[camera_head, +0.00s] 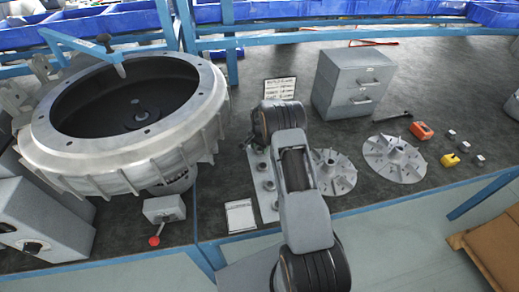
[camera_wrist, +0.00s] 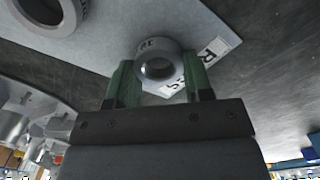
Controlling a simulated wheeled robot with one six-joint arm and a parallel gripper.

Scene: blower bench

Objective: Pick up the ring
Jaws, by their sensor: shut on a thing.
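A small grey metal ring (camera_wrist: 158,62) sits between the green fingers of my gripper (camera_wrist: 160,74) in the wrist view. My gripper is shut on this ring. A pale board (camera_wrist: 105,55) with printed letters is behind it; I cannot tell whether the ring touches the board. Another, larger-looking ring (camera_wrist: 68,22) lies on the board at the upper left. In the head view my arm hides the gripper and the held ring. The board (camera_head: 254,162) shows there just left of my arm, with several rings on it.
A large round blower housing (camera_head: 130,167) fills the left of the bench. A grey drawer cabinet (camera_head: 340,100) stands behind my arm. Two finned impellers, one of them the right impeller (camera_head: 384,168), lie to the right. A small box with a red-knobbed lever (camera_head: 163,209) is at the front left.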

